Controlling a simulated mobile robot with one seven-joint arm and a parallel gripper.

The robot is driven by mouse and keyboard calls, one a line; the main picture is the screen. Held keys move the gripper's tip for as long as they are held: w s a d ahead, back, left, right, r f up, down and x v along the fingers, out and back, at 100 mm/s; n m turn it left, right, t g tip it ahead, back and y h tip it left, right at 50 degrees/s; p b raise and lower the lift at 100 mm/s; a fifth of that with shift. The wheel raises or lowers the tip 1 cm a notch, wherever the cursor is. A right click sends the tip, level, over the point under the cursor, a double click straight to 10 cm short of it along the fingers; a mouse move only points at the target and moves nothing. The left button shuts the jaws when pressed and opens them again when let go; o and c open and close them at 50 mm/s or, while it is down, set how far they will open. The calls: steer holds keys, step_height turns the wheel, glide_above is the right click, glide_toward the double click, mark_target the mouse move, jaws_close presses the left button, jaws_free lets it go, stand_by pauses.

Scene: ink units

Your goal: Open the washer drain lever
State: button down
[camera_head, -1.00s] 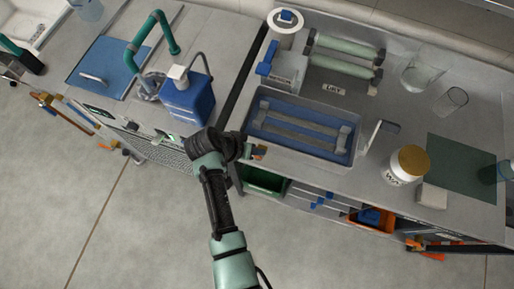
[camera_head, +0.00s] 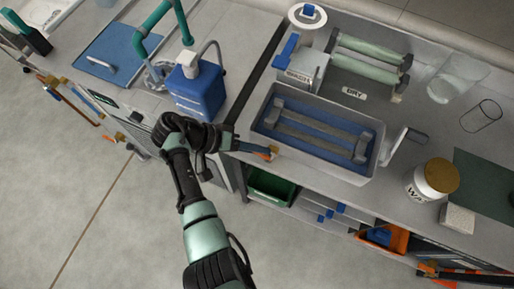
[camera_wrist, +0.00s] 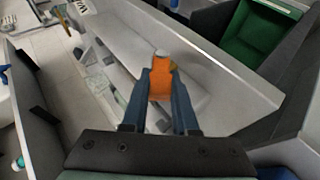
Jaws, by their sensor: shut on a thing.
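The washer is a grey basin (camera_head: 376,168) with a blue inside and a pale roller frame in it, on the right-hand bench. An orange lever (camera_wrist: 160,84) with a pale tip shows in the wrist view. My gripper (camera_wrist: 161,77) has its two blue fingers shut on the lever, one on each side. In the head view my gripper (camera_head: 266,152) is at the bench's front edge, just below the left end of the basin. The lever's mount is largely hidden there by the gripper and cannot be made out.
A blue bottle (camera_head: 199,91) stands on the left bench. A green bin (camera_head: 270,187) and an orange bin (camera_head: 398,240) sit under the bench. A white jar with a gold lid (camera_head: 436,179) stands to the right. The floor in front is clear.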

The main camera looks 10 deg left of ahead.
steer(key=c, duration=0.7)
jaws_free()
steer(key=shift+p+v, duration=0.85)
steer(key=shift+v, duration=5.6)
